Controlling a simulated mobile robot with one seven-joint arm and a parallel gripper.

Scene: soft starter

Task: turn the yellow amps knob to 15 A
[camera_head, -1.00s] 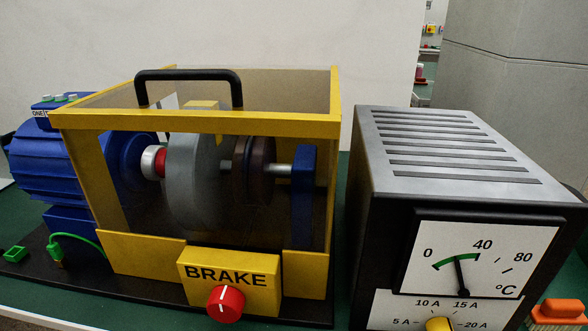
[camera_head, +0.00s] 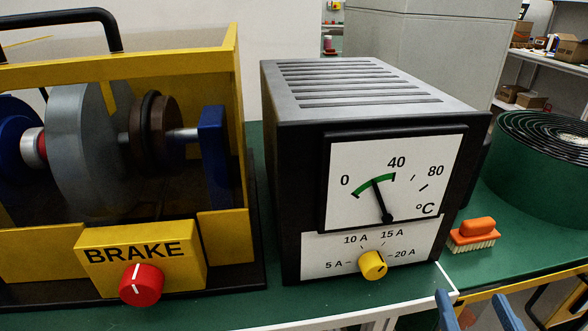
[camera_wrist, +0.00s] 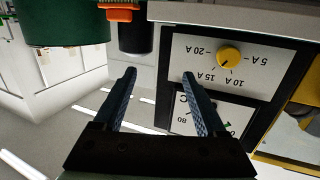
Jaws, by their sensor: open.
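The yellow amps knob (camera_head: 372,265) sits on the white lower plate (camera_head: 320,262) of the black meter box, inside a scale marked 5 A, 10 A, 15 A and 20 A. Its pointer mark is too small to read surely against the scale. The knob also shows upside down in the wrist view (camera_wrist: 229,55), above and right of my fingertips. My gripper (camera_wrist: 159,74) is open and empty, its two blue fingers apart and clear of the knob. In the head view my gripper (camera_head: 470,293) shows only its fingertips at the lower right edge, right of the knob and lower.
A °C dial (camera_head: 390,180) is above the knob, its needle on the green band. The red brake knob (camera_head: 141,285) on the yellow guard is to the left. An orange brush (camera_head: 473,233) and a green coil (camera_head: 545,165) lie right of the box. Green tabletop shows between them.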

